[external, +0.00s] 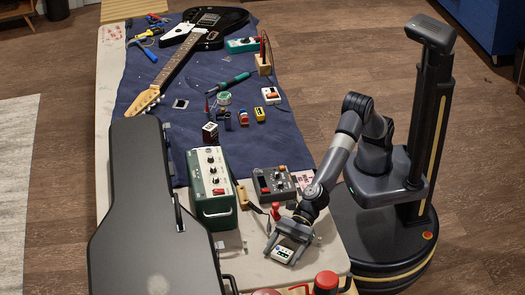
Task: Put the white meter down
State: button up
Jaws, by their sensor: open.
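The white meter (283,254) is a small white-faced device with a few dark and coloured marks. It is at the near right part of the pale table (239,262) and appears to lie on its top. My gripper (285,250) is open and points down right at the meter, with its jaws around or just above it. I cannot tell whether a finger touches the meter. Part of the meter's far side is hidden by my gripper.
A grey box with knobs (273,184) and a green-and-white unit (210,185) stand behind and left. A red-handled tool (276,210) lies close to my gripper. A black guitar case (137,215) covers the left side. Red-topped items (326,281) stand at the near edge.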

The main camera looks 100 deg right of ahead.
jog(key=shift+r, duration=0.25)
jog(key=shift+s+d, duration=0.2)
jog(key=b+v, duration=0.2)
jog(key=v, duration=0.9)
jog(key=shift+s+d+r+b, duration=0.15)
jog(key=shift+b, duration=0.25)
jog(key=shift+c, duration=0.4)
